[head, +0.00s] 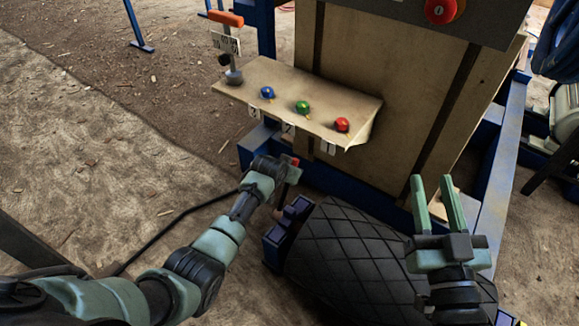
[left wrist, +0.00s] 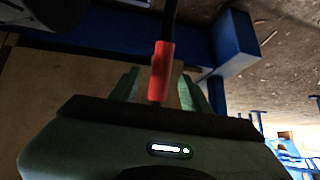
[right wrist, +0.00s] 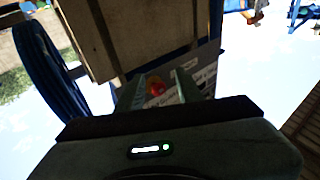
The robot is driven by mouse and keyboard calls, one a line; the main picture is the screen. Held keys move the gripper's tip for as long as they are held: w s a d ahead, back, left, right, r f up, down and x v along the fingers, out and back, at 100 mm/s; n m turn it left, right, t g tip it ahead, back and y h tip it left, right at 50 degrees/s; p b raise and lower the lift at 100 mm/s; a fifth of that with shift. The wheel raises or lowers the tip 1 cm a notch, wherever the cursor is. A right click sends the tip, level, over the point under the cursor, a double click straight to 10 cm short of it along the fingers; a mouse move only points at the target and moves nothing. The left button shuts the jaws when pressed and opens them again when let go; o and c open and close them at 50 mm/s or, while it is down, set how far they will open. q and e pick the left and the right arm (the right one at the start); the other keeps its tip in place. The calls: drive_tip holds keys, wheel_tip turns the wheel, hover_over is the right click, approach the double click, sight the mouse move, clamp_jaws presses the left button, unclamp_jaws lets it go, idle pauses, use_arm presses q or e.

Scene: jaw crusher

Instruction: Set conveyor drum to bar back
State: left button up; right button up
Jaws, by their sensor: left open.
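The black conveyor drum (head: 345,250), with a diamond-patterned surface, lies at the bottom centre of the head view, below the wooden panel. A dark bar with a red grip (left wrist: 162,70) shows in the left wrist view, between the two fingers of my left gripper (left wrist: 160,92). The gripper is open around the grip; contact cannot be told. In the head view my left gripper (head: 286,172) is at the drum's upper left, mostly hiding the bar. My right gripper (head: 438,195) is open and empty above the drum's right end, pointing at the machine.
A sloping wooden shelf (head: 315,100) carries blue, green and red knobs and an orange-handled lever (head: 227,19). A red button (head: 440,10) sits on a grey box above. Blue frame beams (head: 495,160) border the drum. Open dirt ground lies at the left.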

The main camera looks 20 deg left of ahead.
use_arm(q)
drive_tip(key=shift+s+r, duration=0.15)
use_arm(e)
drive_tip(key=shift+w+d+f+g, duration=0.1)
drive_tip(key=shift+f+g, duration=0.3)
drive_tip(key=shift+f, duration=0.3)
use_arm(q)
drive_tip(key=shift+s, duration=0.1)
